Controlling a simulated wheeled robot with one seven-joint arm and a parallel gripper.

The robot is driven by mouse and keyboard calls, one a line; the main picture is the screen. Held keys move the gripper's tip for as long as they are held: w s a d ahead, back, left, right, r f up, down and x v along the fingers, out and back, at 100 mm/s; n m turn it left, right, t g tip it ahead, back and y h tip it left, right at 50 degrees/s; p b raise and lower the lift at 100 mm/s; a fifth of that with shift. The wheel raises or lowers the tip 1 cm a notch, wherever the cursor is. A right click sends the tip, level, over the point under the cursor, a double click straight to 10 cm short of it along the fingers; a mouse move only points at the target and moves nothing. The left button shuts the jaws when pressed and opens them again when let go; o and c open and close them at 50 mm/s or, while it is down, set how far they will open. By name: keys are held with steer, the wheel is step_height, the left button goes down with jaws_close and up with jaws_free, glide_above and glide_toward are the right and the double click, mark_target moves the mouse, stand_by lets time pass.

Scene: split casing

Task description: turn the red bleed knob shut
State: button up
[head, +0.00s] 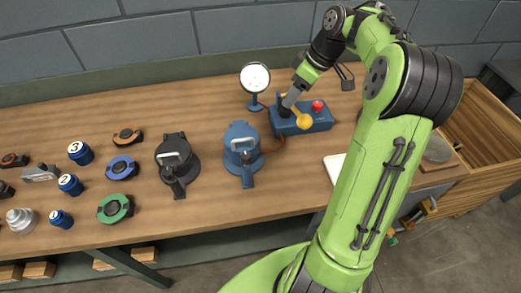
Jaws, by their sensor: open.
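The red bleed knob (317,105) sits on top of a blue block (316,125) towards the back of the bench. My gripper (286,109) reaches down over the left part of the same block, to the left of the knob and apart from it. It is open. Its fingertips are small and dark here, and I cannot tell whether they touch anything. A yellow ball-ended lever (304,121) is on the block, between my gripper and the knob.
A round gauge (255,78) stands left of the block. A blue casing (242,150) and a black casing (175,160) stand further left, with rings and numbered blue jars beyond. A white sheet (335,167) lies right, partly behind my arm. A wooden bin (485,130) is far right.

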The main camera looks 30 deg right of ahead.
steer(key=s+a+f+m+t+h+b, duration=0.1)
steer(key=s+a+m+b, duration=0.1)
steer(key=s+a+b, duration=0.2)
steer(key=s+a+f+m+t+h+b, duration=0.1)
steer(key=s+a+b, duration=0.3)
steer(key=a, duration=0.7)
steer(key=shift+s+f+m, duration=0.2)
steer(key=shift+s+m, duration=0.5)
steer(key=shift+s, duration=0.1)
